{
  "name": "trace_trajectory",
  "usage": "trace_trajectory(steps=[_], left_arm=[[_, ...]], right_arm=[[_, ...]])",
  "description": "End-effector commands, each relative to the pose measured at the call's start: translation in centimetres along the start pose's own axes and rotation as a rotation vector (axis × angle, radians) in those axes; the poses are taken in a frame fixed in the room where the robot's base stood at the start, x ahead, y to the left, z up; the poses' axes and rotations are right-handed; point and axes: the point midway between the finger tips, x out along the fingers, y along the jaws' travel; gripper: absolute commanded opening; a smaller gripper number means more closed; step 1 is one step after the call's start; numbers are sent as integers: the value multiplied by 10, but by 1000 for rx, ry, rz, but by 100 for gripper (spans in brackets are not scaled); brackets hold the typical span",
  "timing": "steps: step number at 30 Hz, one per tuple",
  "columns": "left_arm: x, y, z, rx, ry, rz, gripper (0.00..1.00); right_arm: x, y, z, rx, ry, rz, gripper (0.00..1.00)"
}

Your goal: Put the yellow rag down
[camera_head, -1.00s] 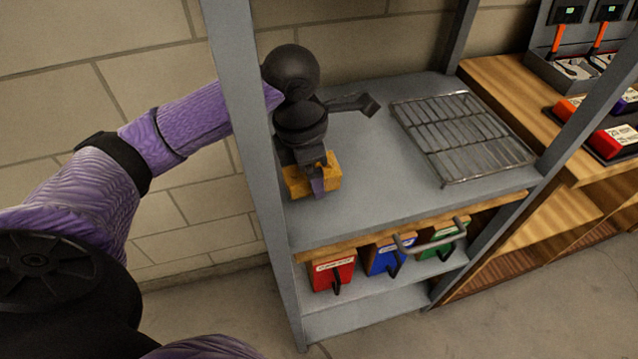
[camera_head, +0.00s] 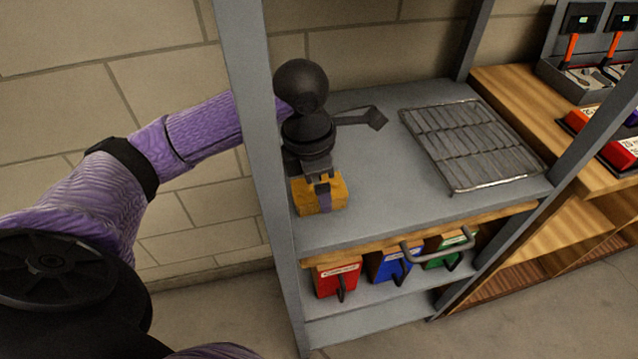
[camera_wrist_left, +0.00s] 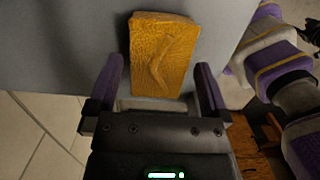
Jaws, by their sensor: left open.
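The yellow rag (camera_head: 335,201) is a folded orange-yellow block near the left front of the grey shelf top (camera_head: 400,205). In the left wrist view the rag (camera_wrist_left: 165,50) lies over the grey surface, with a crease down its middle. My left gripper (camera_head: 322,193) is over the rag, near the left post. In the wrist view my left gripper (camera_wrist_left: 159,80) is open, with one purple finger on each side of the rag's near end and gaps between. Whether the rag lies fully flat on the shelf is hard to tell. My right gripper is not in view.
The grey left post (camera_head: 255,110) stands in front of my left arm. A wire rack (camera_head: 470,145) lies on the right of the shelf top. Red (camera_head: 337,280), blue (camera_head: 390,262) and green (camera_head: 445,248) boxes stand below. The shelf middle is clear.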

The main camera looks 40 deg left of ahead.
Motion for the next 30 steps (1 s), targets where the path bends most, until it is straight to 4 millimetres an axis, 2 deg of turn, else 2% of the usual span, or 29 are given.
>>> trace_trajectory(steps=[1, 3, 6, 10, 15, 23, 30], left_arm=[[-20, 1, 1, 1, -5, 6, 100], [-42, 1, 1, -1, -6, 7, 100], [-69, 1, 1, 0, -5, 6, 100], [-92, 0, 1, -1, -3, 4, 100], [-100, 0, 0, -1, 0, 2, 100], [-99, 0, 0, -1, 0, 2, 100], [-99, 0, 0, -1, 0, 2, 100]], right_arm=[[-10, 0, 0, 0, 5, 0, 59], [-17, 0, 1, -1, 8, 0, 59], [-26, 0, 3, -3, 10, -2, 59], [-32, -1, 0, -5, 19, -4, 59], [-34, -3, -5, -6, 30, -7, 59], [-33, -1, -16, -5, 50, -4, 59], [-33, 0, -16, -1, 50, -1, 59]])
